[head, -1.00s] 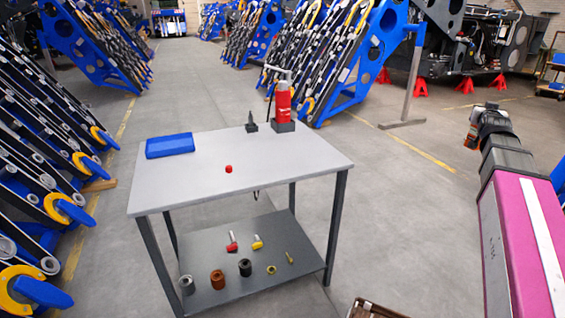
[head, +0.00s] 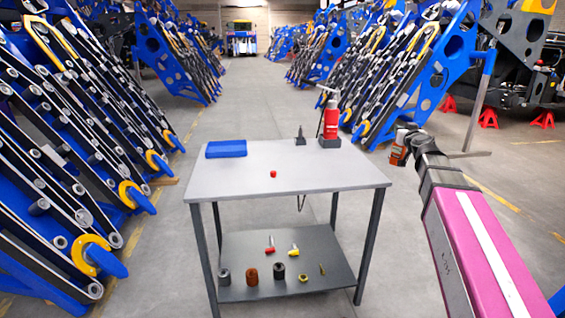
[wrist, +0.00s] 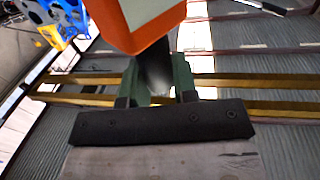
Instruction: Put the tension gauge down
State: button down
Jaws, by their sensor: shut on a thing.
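My gripper (head: 406,140) is at the end of my raised arm, right of the table and clear of it in the head view. It is shut on the tension gauge, which shows as a small orange piece (head: 397,153) at the fingertips. In the wrist view, the gauge's orange edge and pale grey-green face (wrist: 150,12) fill the top middle, just beyond the fingers (wrist: 157,88). Most of the gauge is cut off by the frame. The grey table (head: 285,178) stands in front of me, with bare top around the things on it.
On the tabletop are a blue case (head: 226,149), a red cap (head: 273,174), a small black tool (head: 300,136) and a red bottle-like tool (head: 331,122). Several small parts lie on the lower shelf (head: 335,268). Chain-like harvester assemblies (head: 60,150) line both sides; the central aisle is clear.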

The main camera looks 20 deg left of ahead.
jog(key=s+a+r+n+g+y, duration=0.2)
jog(key=s+a+n+g+y, duration=0.25)
jog(key=a, duration=0.45)
jog(key=s+a+r+n+g+y, duration=0.1)
jog(key=s+a+n+g+y, duration=0.3)
jog(key=a, duration=0.5)
jog(key=s+a+r+n+g+y, duration=0.2)
jog(key=s+a+g, duration=0.3)
jog(key=a, duration=0.4)
jog(key=w+f+t, duration=0.1)
jog(key=w+f, duration=0.9)
jog(key=f, duration=0.1)
jog(key=shift+a+f, duration=0.15)
jog(key=shift+a, duration=0.25)
jog(key=c, duration=0.9)
grip_release()
jog(key=v, duration=1.2)
jog(key=shift+f, duration=0.1)
